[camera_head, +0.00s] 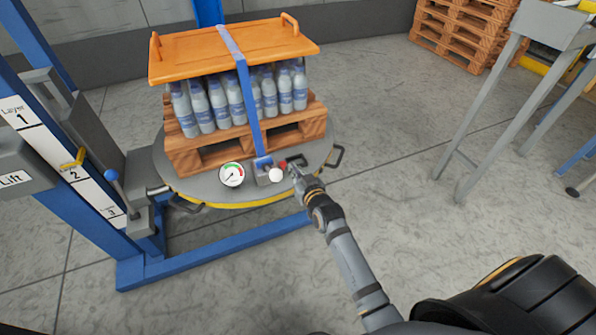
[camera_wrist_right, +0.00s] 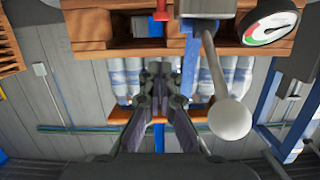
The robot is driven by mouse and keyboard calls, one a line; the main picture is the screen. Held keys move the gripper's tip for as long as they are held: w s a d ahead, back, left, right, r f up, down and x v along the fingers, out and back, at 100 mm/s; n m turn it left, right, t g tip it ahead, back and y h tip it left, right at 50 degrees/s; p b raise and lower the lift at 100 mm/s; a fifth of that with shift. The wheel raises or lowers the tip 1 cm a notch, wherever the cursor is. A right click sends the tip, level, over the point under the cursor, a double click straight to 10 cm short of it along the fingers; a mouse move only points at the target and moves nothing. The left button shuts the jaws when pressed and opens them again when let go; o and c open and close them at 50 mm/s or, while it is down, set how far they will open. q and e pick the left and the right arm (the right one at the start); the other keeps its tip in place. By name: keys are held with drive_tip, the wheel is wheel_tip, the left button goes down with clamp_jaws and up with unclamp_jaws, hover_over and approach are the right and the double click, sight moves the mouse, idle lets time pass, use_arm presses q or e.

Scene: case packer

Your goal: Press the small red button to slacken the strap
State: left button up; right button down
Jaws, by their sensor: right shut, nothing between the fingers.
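The small red button (camera_head: 283,164) sits on the right side of the strap's grey tensioner box (camera_head: 263,177), at the front of the round turntable. In the right wrist view, which appears upside down, the red button (camera_wrist_right: 161,10) is at the top edge, above the fingers. My right gripper (camera_head: 294,170) is shut and empty, just right of the button; I cannot tell whether it touches. Its closed fingers also show in the wrist view (camera_wrist_right: 161,75). The blue strap (camera_head: 249,105) runs over the orange lid (camera_head: 190,55) and down the front of the load. My left gripper is not in view.
A white ball knob (camera_head: 275,175) on a lever stands close to the gripper. A pressure gauge (camera_head: 232,174) is left of the box. Several bottles (camera_head: 235,100) stand on the wooden pallet (camera_head: 215,148). The blue lift frame (camera_head: 75,215) is at left.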

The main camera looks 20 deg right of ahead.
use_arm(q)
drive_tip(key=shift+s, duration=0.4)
use_arm(e)
drive_tip(key=v, duration=0.2)
drive_tip(key=shift+s+r, duration=0.2)
drive_tip(key=shift+s, duration=0.15)
